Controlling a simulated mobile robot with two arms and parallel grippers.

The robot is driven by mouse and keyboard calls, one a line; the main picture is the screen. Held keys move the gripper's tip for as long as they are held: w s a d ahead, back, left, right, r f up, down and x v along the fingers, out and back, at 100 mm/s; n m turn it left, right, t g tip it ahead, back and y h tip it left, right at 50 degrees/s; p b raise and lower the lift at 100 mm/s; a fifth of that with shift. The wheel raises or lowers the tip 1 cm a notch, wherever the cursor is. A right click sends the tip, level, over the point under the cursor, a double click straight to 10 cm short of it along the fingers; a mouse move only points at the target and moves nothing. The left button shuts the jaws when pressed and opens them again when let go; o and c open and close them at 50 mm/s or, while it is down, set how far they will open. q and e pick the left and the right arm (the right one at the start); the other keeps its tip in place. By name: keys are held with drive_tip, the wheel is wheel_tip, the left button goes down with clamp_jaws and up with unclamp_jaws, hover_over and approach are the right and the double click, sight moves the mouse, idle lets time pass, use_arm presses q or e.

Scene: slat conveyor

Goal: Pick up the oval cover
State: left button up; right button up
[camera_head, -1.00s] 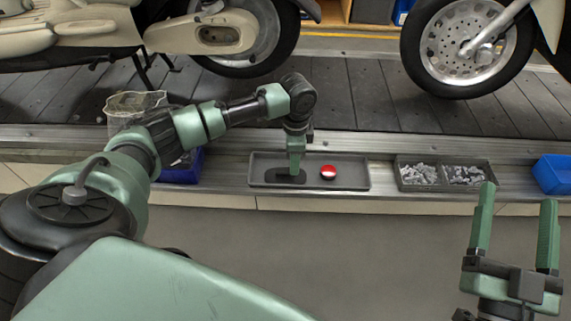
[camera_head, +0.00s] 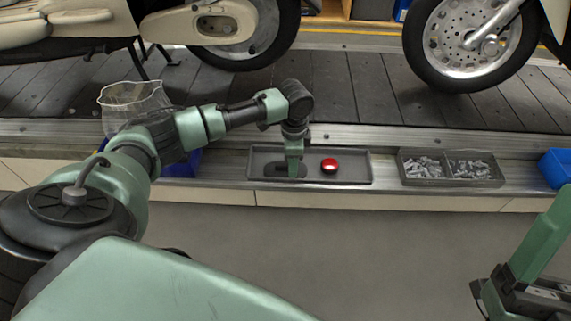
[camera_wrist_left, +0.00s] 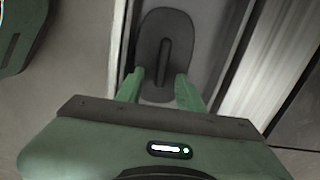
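The oval cover (camera_head: 277,170) is a flat dark grey oval lying in the left part of a shallow grey tray (camera_head: 350,178). In the left wrist view the cover (camera_wrist_left: 148,38) shows a raised ridge along its middle. My left gripper (camera_head: 293,172) points down into the tray over the cover's right part, hiding some of it. In the wrist view its two fingers (camera_wrist_left: 162,82) are apart, one on each side of the ridge's near end. Contact with the cover cannot be told. My right gripper (camera_head: 535,245) is partly cut off at the lower right edge.
A red round object (camera_head: 329,165) lies right of the cover in the same tray. A two-part bin (camera_head: 447,183) of small metal parts and a blue bin (camera_head: 556,168) stand farther right. Motor scooters stand on the slat conveyor (camera_head: 350,95) behind.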

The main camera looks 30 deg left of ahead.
use_arm(q)
drive_tip(key=shift+c, duration=0.4)
clamp_jaws()
drive_tip(key=shift+r, duration=0.15)
